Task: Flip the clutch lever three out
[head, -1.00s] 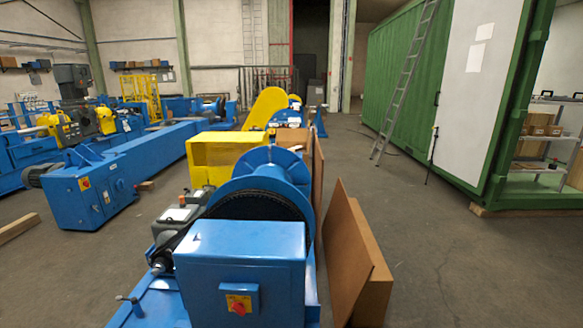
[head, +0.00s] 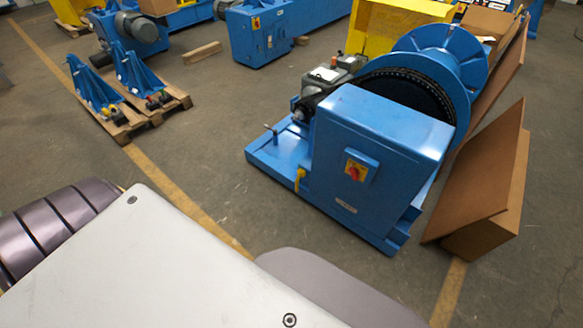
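A blue chain drive machine (head: 385,160) stands on the floor right of centre in the head view. A small yellow handle (head: 299,179) shows low on its front left side. A small T-shaped lever (head: 269,131) stands on the left end of its blue base (head: 262,152). I cannot tell which of these is the clutch lever. A red rotary switch on a yellow plate (head: 356,171) is on the front housing. A dark chain runs around the blue drum (head: 440,52). Neither of my grippers is in view.
Brown boards (head: 485,185) lean by the machine's right side. Wooden pallets with blue brackets (head: 120,85) lie at left, and a loose wooden block (head: 203,52) lies behind. Grey floor between the pallets and the machine is clear. My own body fills the lower left.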

